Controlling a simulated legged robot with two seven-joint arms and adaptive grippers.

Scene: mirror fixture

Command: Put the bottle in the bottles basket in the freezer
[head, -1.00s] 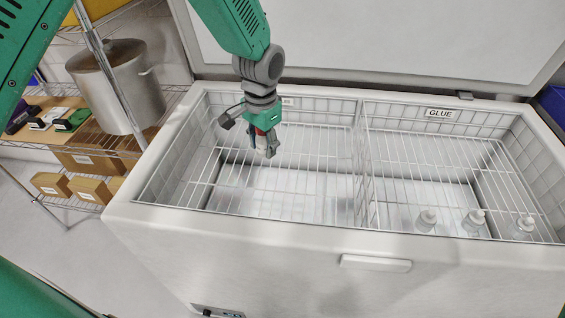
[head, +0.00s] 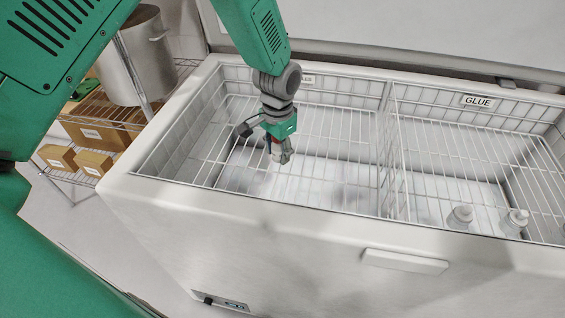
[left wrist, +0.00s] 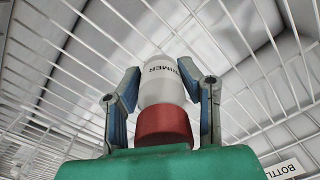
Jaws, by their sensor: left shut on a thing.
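My left gripper (head: 277,147) is shut on a white bottle (left wrist: 160,84) with a red cap (left wrist: 163,125), clearest in the left wrist view. The lettering on the bottle is only partly readable. In the head view the gripper and bottle are over the left wire basket (head: 205,150) of the open chest freezer (head: 240,232), pointing down into it. I cannot tell whether the bottle touches the basket floor. The basket's label (head: 302,79) is partly hidden by my arm; in the left wrist view the label (left wrist: 284,170) reads "BOTTL", cut off. My right gripper is not in view.
The freezer's front rim (head: 330,222) is close to me. A wire shelf at left carries a steel pot (head: 128,60) and boxes (head: 93,163). The left basket looks otherwise empty.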

